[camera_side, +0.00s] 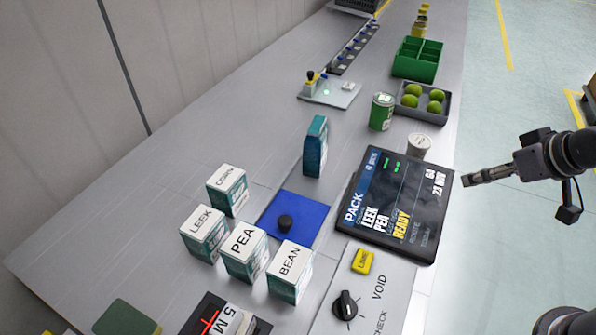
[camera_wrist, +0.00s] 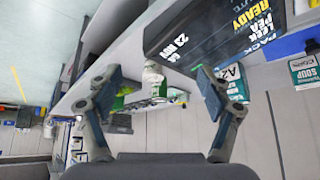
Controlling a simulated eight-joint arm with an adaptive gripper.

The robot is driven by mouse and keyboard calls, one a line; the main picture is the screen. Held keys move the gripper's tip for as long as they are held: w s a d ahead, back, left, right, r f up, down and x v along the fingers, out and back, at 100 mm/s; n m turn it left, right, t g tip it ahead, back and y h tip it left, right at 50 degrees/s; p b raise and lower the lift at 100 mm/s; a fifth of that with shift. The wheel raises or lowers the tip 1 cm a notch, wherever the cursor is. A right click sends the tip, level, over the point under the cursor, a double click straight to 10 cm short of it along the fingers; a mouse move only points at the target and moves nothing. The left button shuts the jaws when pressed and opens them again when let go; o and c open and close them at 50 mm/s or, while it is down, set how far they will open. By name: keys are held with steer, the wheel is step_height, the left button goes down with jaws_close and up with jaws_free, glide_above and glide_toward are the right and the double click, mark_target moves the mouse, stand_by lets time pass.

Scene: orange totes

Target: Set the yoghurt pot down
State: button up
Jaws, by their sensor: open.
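A small white pot, the likely yoghurt pot (camera_side: 419,145), stands upright on the grey table by the far right corner of the black screen. My gripper (camera_side: 468,181) is out past the table's right edge, pointing left toward the table, clear of the pot. In the wrist view the pot (camera_wrist: 153,78) shows in the gap between my two spread fingers (camera_wrist: 158,80), beyond them, with no finger touching it. My gripper is open and empty.
The tilted black screen (camera_side: 393,205) is left of my gripper. A green can (camera_side: 381,111), a grey tray (camera_side: 446,104) of green balls and a green crate (camera_side: 417,59) stand behind the pot. Labelled cartons (camera_side: 243,252) and a blue mat (camera_side: 315,213) lie further left.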

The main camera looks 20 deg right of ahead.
steer(key=shift+s+f, duration=0.15)
steer(key=shift+f, duration=0.05)
stand_by(0.4)
